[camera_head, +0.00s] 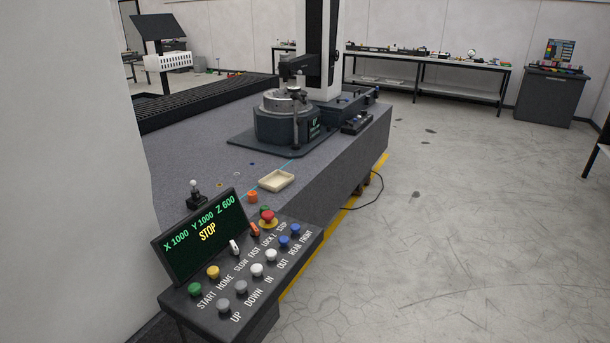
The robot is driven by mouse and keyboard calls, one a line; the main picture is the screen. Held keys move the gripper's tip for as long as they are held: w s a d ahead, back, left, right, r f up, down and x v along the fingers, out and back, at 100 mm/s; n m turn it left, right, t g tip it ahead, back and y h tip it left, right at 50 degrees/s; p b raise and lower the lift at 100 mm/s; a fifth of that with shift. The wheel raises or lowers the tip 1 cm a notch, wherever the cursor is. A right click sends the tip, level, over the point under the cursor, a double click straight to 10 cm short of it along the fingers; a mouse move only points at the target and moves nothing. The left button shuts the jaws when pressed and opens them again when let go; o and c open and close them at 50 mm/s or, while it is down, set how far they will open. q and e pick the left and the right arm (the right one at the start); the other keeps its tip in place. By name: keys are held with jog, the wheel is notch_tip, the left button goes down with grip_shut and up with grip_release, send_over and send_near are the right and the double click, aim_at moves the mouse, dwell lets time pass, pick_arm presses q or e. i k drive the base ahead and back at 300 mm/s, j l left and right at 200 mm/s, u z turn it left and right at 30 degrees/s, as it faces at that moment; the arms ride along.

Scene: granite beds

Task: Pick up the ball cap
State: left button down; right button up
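I cannot make out a ball cap for certain in the head view. On the near end of the granite bed (215,160) stand a small orange cylinder (253,197) and a shallow cream tray (277,181). A few tiny coloured rings or discs (220,184) lie further back on the bed. Neither of my grippers shows in this view.
A control panel (245,272) with several coloured buttons and a screen (203,235) reading STOP stands in front. A measuring machine with a round table (285,120) stands further along the bed. A white wall fills the left. Open floor (440,230) lies right; workbenches (425,65) stand behind.

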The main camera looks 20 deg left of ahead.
aim_at(252, 196)
jog(key=i+u, duration=0.1)
jog(key=u, duration=2.1)
jog(key=i+l+u, duration=0.3)
jog(key=l, duration=0.15)
jog(key=l+u, duration=0.3)
jog(key=i+l+u, duration=0.1)
jog(key=l+u, duration=0.15)
jog(key=l, duration=0.35)
